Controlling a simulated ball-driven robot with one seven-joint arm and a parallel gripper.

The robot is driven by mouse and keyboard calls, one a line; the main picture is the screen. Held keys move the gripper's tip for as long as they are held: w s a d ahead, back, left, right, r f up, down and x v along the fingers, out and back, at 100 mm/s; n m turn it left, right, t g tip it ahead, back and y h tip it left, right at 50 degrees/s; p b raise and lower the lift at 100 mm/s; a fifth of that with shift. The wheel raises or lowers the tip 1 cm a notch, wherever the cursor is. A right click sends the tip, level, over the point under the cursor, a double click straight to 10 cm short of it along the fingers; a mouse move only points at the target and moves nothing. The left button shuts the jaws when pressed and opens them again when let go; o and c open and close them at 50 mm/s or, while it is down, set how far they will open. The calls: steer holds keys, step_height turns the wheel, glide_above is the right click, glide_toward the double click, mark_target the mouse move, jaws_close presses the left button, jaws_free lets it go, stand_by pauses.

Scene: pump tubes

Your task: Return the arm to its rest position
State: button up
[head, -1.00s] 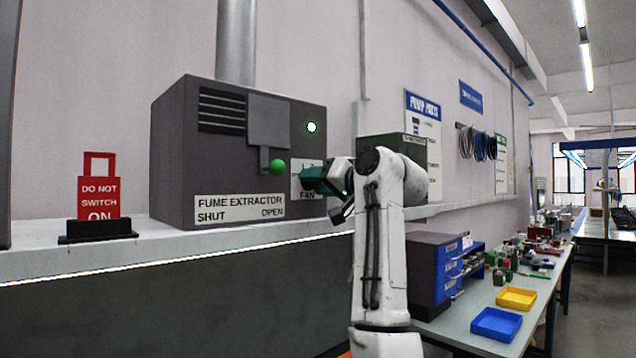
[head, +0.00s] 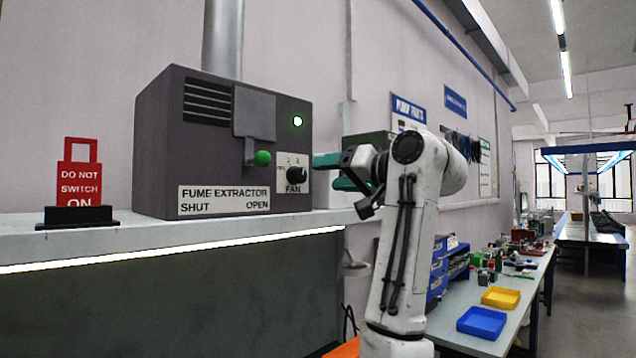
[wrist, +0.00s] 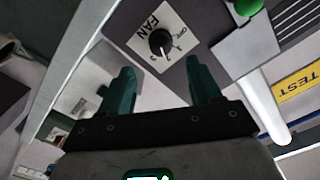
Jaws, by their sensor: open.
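My gripper (head: 322,172) has green fingers and is at the right of the fume extractor, just in front of the fan knob as the head view shows it. In the wrist view my gripper (wrist: 160,92) is open and empty, its two fingers apart. The black fan knob (head: 296,175) sits on a white plate on the extractor's front; it also shows in the wrist view (wrist: 160,42), beyond the fingers and apart from them. My white arm stands upright in the middle of the head view.
The grey fume extractor (head: 160,140) stands on a shelf (head: 100,241), with a green-knobbed lever (head: 262,158) and a lit green lamp. A red "do not switch on" sign (head: 79,185) stands at left. A bench at right holds blue (head: 482,322) and yellow (head: 500,298) trays.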

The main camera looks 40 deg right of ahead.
steer(key=shift+s, duration=0.85)
